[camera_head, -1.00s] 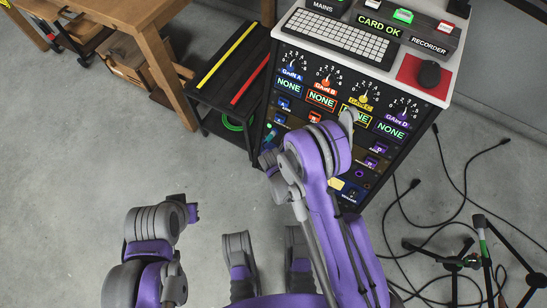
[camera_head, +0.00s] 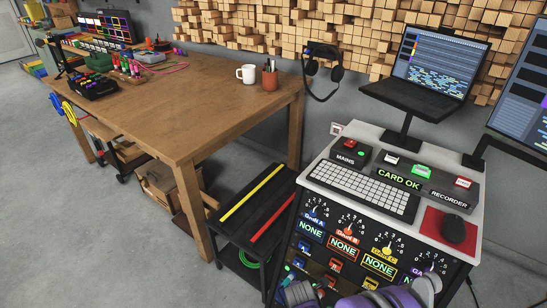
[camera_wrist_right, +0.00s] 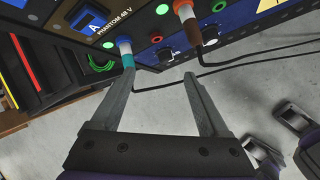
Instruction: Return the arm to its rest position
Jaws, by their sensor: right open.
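My right gripper (camera_wrist_right: 158,82) is open in the right wrist view, with two grey fingers apart and nothing between them. Its left fingertip is close to a teal and white plug (camera_wrist_right: 125,52) in the rack's panel; I cannot tell whether they touch. An orange and white plug (camera_wrist_right: 186,14) sits in the panel above the right fingertip. In the head view only part of my purple and grey arm (camera_head: 372,298) shows at the bottom edge, in front of the rack (camera_head: 330,240). My left gripper is not in view.
A keyboard (camera_head: 362,190) and a mouse (camera_head: 453,229) lie on the rack's top. A laptop (camera_head: 436,70) stands behind. A wooden table (camera_head: 190,120) and a low black shelf (camera_head: 248,213) stand left of the rack. Dark cables (camera_wrist_right: 240,62) run beside the plugs.

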